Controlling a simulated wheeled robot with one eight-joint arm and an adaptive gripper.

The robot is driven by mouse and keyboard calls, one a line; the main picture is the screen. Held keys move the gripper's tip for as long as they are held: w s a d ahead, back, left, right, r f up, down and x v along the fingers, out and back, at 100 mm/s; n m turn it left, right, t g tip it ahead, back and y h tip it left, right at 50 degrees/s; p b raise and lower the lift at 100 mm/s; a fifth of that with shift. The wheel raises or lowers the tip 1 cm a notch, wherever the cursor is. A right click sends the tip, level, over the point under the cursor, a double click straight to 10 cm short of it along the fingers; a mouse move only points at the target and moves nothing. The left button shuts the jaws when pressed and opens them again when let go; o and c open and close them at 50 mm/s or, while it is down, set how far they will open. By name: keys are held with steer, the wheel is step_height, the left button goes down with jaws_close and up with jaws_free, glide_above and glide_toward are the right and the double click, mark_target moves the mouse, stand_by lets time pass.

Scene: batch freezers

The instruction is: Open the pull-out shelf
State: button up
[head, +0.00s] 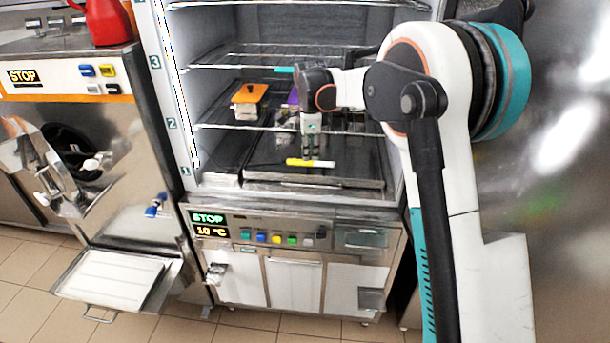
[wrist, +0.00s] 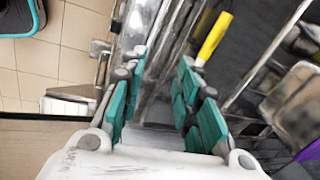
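The pull-out shelf (head: 350,180) appears to be the dark metal tray at the bottom of the open freezer cabinet, with a metal front edge. My gripper (head: 310,155) reaches into the cabinet and points down over the front part of this shelf. In the wrist view my gripper (wrist: 160,68) has its teal fingers spread apart. Metal front rails (wrist: 168,50) show beyond and between the fingertips. Whether a finger touches them I cannot tell. A yellow-handled tool (head: 318,163) lies on the shelf beside the fingertips; its yellow handle (wrist: 214,38) also shows in the wrist view.
Wire racks (head: 285,55) hang above the bottom shelf. A container with an orange lid (head: 249,94) and a purple item (head: 293,97) stand behind. A control panel (head: 280,237) is below the cabinet opening. A machine with a white tray (head: 110,280) stands left.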

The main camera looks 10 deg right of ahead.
mark_target(307, 186)
steer(key=w+f, duration=0.2)
steer(key=f, duration=0.3)
steer(key=w+f+m+b, duration=0.1)
steer(key=f, duration=0.5)
steer(key=w+f+m, duration=0.1)
steer(key=w+f, duration=0.1)
steer(key=f, duration=0.4)
steer(key=shift+w+d+g+b, duration=0.2)
steer(key=shift+w+g+b, duration=0.1)
steer(key=shift+b, duration=0.1)
jaws_close()
